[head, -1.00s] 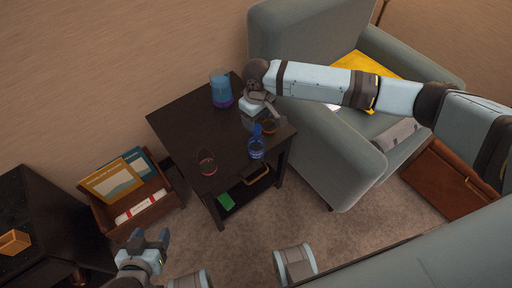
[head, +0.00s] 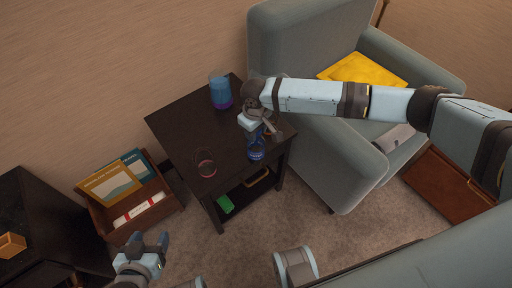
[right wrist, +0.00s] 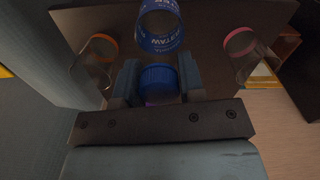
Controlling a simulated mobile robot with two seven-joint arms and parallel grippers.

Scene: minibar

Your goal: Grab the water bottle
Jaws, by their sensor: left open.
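The water bottle (head: 256,153) is clear with a blue label and stands near the front right edge of the dark side table (head: 185,128). In the right wrist view its blue cap (right wrist: 158,78) lies between the two fingers of my right gripper (right wrist: 159,68), and its lettered label (right wrist: 160,28) shows beyond. The fingers flank the cap closely; I cannot tell whether they press on it. In the head view the right gripper (head: 262,130) is over the bottle top and partly hides it. My left gripper (head: 152,243) is open and empty, low at the left, away from the table.
An orange-rimmed glass (right wrist: 95,62) and a pink-rimmed glass (right wrist: 240,58) stand on either side of the bottle. A blue and purple vessel (head: 220,93) is at the table's back. A grey armchair (head: 335,165) stands close on the right. A wooden magazine box (head: 150,218) is at the left.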

